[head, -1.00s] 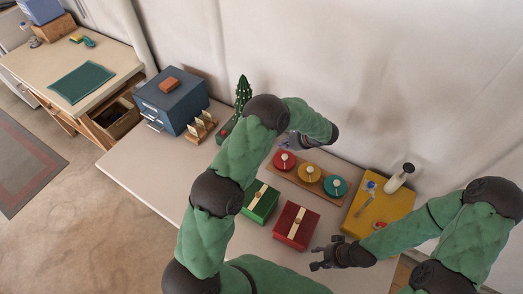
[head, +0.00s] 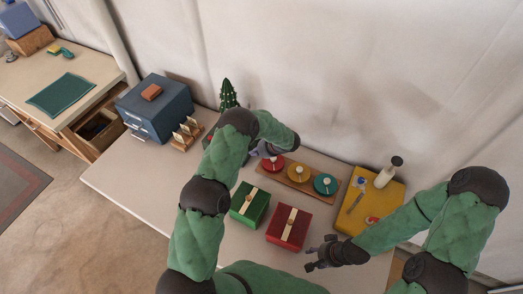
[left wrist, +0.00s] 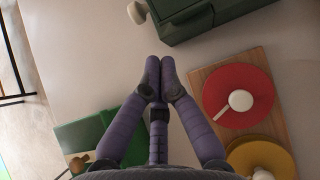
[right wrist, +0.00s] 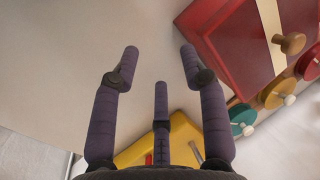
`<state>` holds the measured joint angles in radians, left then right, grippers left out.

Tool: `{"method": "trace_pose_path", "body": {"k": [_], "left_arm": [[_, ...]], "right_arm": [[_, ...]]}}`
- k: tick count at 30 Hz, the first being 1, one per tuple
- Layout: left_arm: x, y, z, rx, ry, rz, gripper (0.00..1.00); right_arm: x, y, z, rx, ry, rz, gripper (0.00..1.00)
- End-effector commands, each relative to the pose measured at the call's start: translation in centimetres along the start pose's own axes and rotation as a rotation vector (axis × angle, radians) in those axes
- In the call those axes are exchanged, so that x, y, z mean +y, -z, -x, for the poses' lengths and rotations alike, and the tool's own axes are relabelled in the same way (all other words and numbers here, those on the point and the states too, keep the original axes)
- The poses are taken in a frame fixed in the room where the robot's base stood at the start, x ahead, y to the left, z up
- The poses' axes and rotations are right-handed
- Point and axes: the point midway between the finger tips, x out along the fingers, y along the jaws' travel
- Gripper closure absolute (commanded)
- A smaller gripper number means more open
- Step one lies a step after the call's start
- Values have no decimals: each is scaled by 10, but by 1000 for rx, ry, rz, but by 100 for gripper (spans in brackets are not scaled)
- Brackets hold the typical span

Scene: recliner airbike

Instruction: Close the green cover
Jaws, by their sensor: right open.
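A green box (head: 250,203) with a cream strip across its top sits on the table; it also shows at the lower left of the left wrist view (left wrist: 82,131). A teal-green round disc with a pale knob (head: 325,185) sits at the right end of a wooden board (head: 311,190), beside yellow (head: 299,173) and red (head: 272,164) discs. My left gripper (head: 260,150) is above the table near the red disc; its fingertips (left wrist: 160,63) meet with nothing between them. My right gripper (head: 310,256) is open and empty beside the red box (head: 288,227), which also shows in the right wrist view (right wrist: 236,45).
A yellow box (head: 371,202) with a white bottle (head: 387,173) stands right of the board. A blue cabinet (head: 155,108) and a small wooden rack (head: 186,134) stand at the left, near a green tree (head: 228,94).

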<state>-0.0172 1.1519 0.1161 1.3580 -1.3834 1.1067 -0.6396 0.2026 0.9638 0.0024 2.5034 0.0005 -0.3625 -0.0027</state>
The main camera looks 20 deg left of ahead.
Motion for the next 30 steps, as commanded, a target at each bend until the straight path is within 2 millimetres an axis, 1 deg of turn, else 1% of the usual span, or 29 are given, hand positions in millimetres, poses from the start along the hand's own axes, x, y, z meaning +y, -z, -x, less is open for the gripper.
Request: {"method": "trace_pose_path", "body": {"k": [1,3,9,22,30], "left_arm": [[-1,-8,-4,0,1,6,100],[-1,-13,-11,0,0,6,100],[-1,-21,-21,-1,1,4,100],[-1,-22,-22,2,2,3,100],[-1,-26,-22,53,2,3,100]], "right_arm": [[-1,0,2,0,0,0,56],[-1,0,4,0,0,0,56],[-2,0,5,0,0,0,56],[-2,0,5,0,0,0,56],[-2,0,6,0,0,0,56]]}}
